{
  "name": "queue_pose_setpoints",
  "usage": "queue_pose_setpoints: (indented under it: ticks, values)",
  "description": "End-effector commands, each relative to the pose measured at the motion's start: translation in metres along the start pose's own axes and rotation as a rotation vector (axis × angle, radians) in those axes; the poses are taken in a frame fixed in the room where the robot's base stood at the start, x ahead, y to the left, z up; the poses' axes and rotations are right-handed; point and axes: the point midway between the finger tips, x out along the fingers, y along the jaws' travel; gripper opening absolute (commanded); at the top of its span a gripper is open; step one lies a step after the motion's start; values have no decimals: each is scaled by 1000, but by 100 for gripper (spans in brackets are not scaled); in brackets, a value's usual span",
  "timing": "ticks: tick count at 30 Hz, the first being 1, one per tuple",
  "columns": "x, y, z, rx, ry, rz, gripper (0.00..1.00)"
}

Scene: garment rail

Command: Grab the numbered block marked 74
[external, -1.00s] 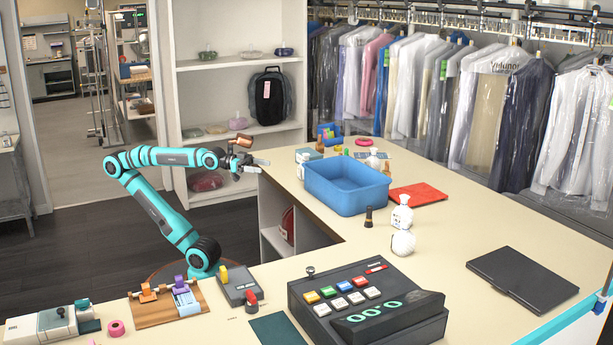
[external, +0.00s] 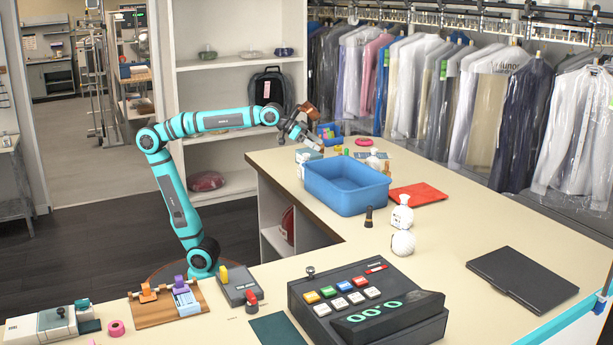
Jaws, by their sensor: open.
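My gripper (external: 317,143) is open, at the far left part of the counter, tilted downward to the right. It is above and close to a pale blue-and-white box-like item (external: 308,155), which it partly covers. I cannot tell whether they touch. No number 74 is readable in this view, so I cannot tell which item is the block marked 74. Small coloured items stand near the gripper, by a small blue basket (external: 331,129), too small to make out.
A large blue bin (external: 347,200) stands just in front of the gripper. Bagged garments hang behind.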

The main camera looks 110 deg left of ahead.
Motion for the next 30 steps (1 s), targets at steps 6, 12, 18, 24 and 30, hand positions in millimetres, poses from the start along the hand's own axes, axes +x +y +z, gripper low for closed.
queue_pose_setpoints:
  ticks: [6,12,18,24,30]
  values:
    - [47,-28,-35,-27,-130,-38,68]
    - [89,-56,-59,-56,-247,-67,68]
    - [131,-88,-76,-87,-364,-93,68]
    - [173,-124,-87,-123,-480,-116,68]
    - [215,-164,-90,-162,-596,-136,68]
